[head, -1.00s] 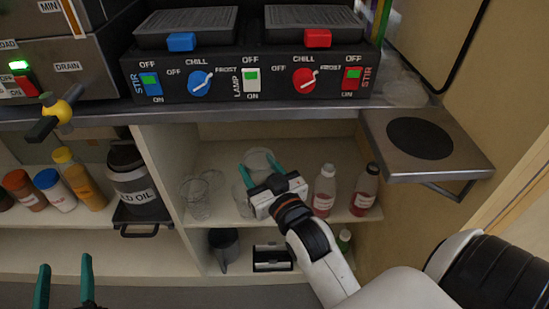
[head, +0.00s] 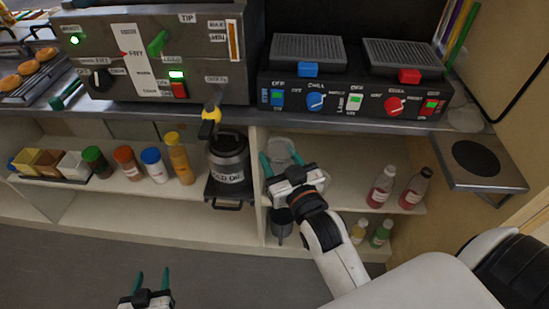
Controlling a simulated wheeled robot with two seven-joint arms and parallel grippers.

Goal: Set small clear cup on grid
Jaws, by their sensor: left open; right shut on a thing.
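A small clear cup (head: 281,148) shows between the fingertips of my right gripper (head: 281,162), which is shut on it at the upper shelf of the open cabinet. The gripper body hides the lower part of the cup, so I cannot tell if it touches the shelf. Two dark ribbed grids stand on the black chill machine above the counter: the left grid (head: 308,48) over a blue tab and the right grid (head: 402,54) over a red tab. My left gripper (head: 153,277) is open and empty, low at the front left.
Two red bottles (head: 381,188) stand right of my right gripper on the shelf. A dark oil can (head: 229,160) stands left of the divider. The counter edge (head: 350,123) overhangs the shelf. A metal side shelf (head: 485,165) juts out at right. Both grids look bare.

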